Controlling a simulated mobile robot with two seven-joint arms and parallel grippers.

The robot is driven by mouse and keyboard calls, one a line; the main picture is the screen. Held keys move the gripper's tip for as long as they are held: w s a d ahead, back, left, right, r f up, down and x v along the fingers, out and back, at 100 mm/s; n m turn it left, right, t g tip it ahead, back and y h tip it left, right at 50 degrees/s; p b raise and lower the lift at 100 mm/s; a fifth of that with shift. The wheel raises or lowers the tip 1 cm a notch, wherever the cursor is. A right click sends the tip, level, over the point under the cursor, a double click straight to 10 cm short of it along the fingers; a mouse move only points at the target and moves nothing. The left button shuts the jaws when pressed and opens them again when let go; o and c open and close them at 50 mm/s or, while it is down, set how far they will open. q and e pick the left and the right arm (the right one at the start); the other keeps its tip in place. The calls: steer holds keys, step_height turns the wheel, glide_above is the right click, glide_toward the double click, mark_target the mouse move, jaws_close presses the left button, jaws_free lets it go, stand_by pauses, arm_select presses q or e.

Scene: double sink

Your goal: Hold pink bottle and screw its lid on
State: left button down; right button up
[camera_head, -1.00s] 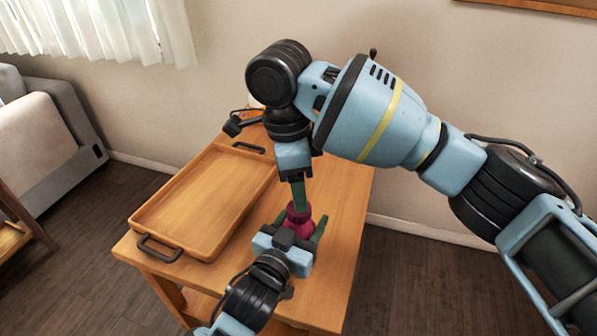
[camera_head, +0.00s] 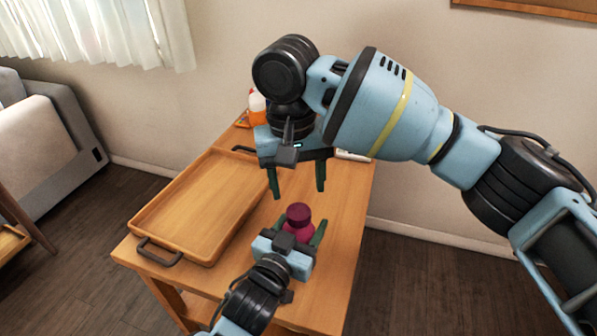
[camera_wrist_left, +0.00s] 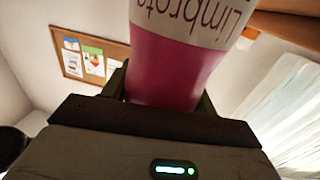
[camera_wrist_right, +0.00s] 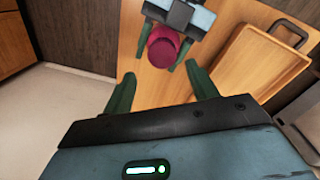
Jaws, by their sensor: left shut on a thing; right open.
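The pink bottle (camera_head: 302,230) stands upright on the wooden table, with a dark maroon lid (camera_head: 298,212) on its top. My left gripper (camera_head: 303,237) is shut on the bottle's body from the near side. The left wrist view shows the pink bottle (camera_wrist_left: 175,65) with a pale lettered label between the fingers. My right gripper (camera_head: 297,190) is open and empty, fingers pointing down, above and behind the lid. In the right wrist view the lid (camera_wrist_right: 161,52) lies beyond the open fingers, apart from them. How tightly the lid sits cannot be seen.
A wooden tray (camera_head: 146,219) with dark handles lies on the table left of the bottle. A white and orange bottle (camera_head: 257,106) stands at the back, partly behind my right arm. The table (camera_head: 343,215) right of the bottle is clear.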

mark_target(299, 211)
steer(key=n, duration=0.6)
steer(key=shift+r+n, duration=0.25)
steer(key=shift+n, duration=0.05)
steer(key=n, duration=0.6)
steer(key=shift+r, duration=0.2)
steer(key=n, duration=0.6)
steer(key=shift+d+r+n+y, duration=0.1)
steer(key=shift+r+n+y, duration=0.1)
steer(key=shift+n+y, duration=0.1)
steer(key=n, duration=0.6)
steer(key=shift+r+n, duration=0.2)
steer(key=shift+n, duration=0.2)
steer(key=shift+f, duration=4.05)
